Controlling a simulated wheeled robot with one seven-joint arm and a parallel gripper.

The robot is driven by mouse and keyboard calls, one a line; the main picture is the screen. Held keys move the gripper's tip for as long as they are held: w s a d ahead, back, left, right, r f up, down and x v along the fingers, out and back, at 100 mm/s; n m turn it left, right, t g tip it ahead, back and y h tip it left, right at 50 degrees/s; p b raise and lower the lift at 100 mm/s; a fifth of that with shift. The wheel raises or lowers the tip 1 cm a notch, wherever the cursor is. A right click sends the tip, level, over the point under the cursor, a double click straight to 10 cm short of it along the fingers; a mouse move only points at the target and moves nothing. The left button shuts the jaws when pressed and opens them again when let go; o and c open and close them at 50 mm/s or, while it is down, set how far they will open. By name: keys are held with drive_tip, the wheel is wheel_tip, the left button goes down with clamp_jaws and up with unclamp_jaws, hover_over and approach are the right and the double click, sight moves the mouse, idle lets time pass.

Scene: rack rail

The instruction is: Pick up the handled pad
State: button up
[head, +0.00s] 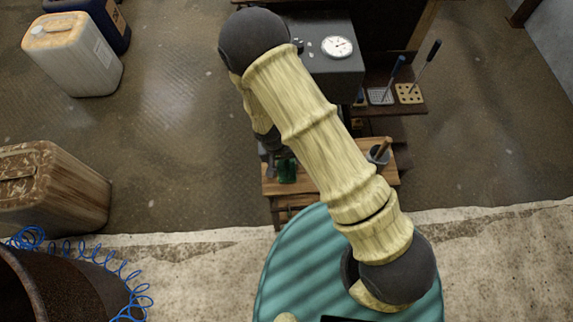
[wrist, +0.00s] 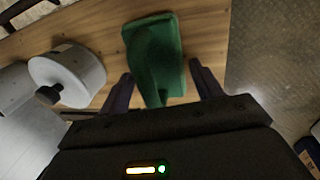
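The handled pad is a green block with a narrower green handle (wrist: 157,60) on a wooden shelf, in the middle of the wrist view. In the head view the green pad (head: 287,171) shows small, just left of my arm. My gripper (wrist: 163,82) is open in the wrist view, with one dark finger on each side of the pad's near end. I cannot tell whether the fingers touch it. In the head view my arm hides much of the shelf, and my gripper is mostly hidden.
A grey-white cylinder with a dark knob (wrist: 68,78) stands close left of the pad. The wooden shelf (wrist: 105,32) ends at the right above the floor. A cup with a wooden-handled tool (head: 379,153) stands right of my arm. A dial gauge (head: 337,47) is above.

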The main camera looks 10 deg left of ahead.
drive_tip(key=c, duration=0.7)
drive_tip(key=shift+o, duration=0.2)
wheel_tip(320, 180, up, 10)
drive_tip(key=shift+r, duration=0.1)
idle(0.3)
drive_tip(key=shift+o, duration=0.9)
drive_tip(key=shift+m, duration=0.8)
drive_tip(key=w+d, duration=0.3)
drive_tip(key=w+d+r, duration=0.1)
drive_tip(key=w+d, duration=0.2)
drive_tip(key=d, duration=0.1)
drive_tip(key=w+d, duration=0.4)
drive_tip(key=shift+d+r, duration=0.1)
drive_tip(key=shift+r, duration=0.1)
drive_tip(key=shift+c, duration=0.2)
drive_tip(key=w+d+r+m, duration=0.1)
drive_tip(key=w+d, duration=0.3)
drive_tip(key=d, duration=0.7)
drive_tip(key=shift+w+d+r, duration=0.3)
drive_tip(key=shift+w+r, duration=0.05)
